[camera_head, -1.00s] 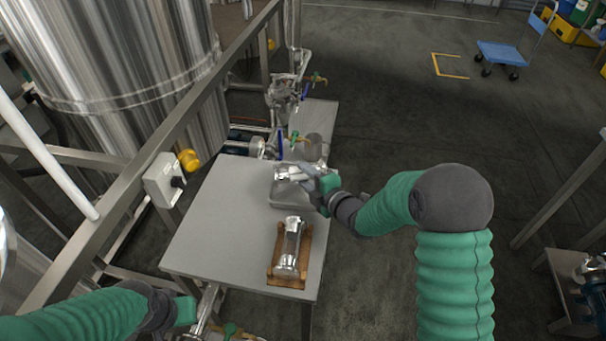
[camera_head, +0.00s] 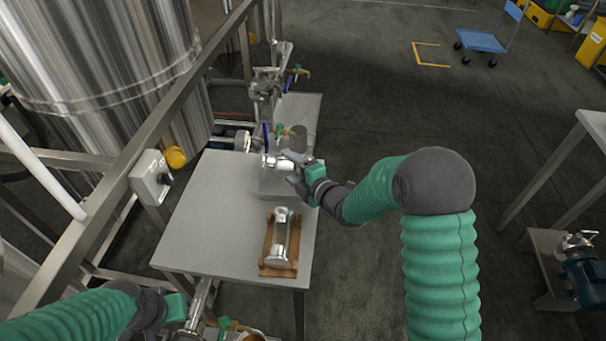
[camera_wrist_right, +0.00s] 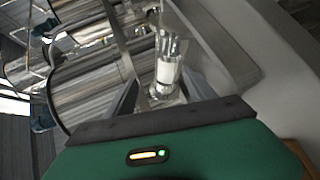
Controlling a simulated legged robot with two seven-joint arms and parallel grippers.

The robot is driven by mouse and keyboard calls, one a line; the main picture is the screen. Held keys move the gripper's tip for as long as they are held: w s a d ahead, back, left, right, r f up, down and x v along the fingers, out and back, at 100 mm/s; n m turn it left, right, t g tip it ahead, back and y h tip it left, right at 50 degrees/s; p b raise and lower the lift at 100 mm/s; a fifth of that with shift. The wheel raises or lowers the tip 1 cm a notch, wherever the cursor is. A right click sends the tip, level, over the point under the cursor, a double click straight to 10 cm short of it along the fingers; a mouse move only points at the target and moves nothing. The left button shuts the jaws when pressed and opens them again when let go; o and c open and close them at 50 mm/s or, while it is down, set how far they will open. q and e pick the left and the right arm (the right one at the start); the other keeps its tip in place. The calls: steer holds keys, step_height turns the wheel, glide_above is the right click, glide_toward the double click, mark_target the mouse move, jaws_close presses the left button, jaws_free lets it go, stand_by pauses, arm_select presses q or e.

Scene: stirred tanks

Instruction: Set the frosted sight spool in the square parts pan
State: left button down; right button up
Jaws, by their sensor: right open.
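The frosted sight spool (camera_head: 272,162), with shiny ends and a whitish middle, is at the square parts pan (camera_head: 271,186) on the grey table. It shows in the right wrist view (camera_wrist_right: 168,72) just beyond the gripper body. My right gripper (camera_head: 289,164) is open beside the spool, over the pan's far part. Whether the spool rests on the pan floor is hard to tell. My left gripper (camera_head: 184,308) is low at the left, near the table's front edge, with its jaws unclear.
A clear spool (camera_head: 281,238) lies in a wooden cradle (camera_head: 265,266) nearer on the table. Steel piping with valves (camera_head: 266,95) stands behind the pan. A rail with a switch box (camera_head: 150,178) borders the left. The table's left part (camera_head: 205,220) is bare.

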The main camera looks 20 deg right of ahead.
steer(key=v, duration=1.2)
steer(key=s+d+f+m+g+h, duration=0.45)
steer(key=s+f+m, duration=0.2)
steer(key=m, duration=0.55)
steer(key=s+a+f+m+g+h, duration=0.1)
steer(key=s+a+m+g, duration=0.1)
steer(key=s+m+g, duration=0.5)
steer(key=s+m, duration=0.2)
steer(key=s, duration=0.4)
steer(key=shift+s+a+f, duration=0.2)
steer(key=shift+a+f, duration=0.05)
steer(key=shift+f, duration=0.15)
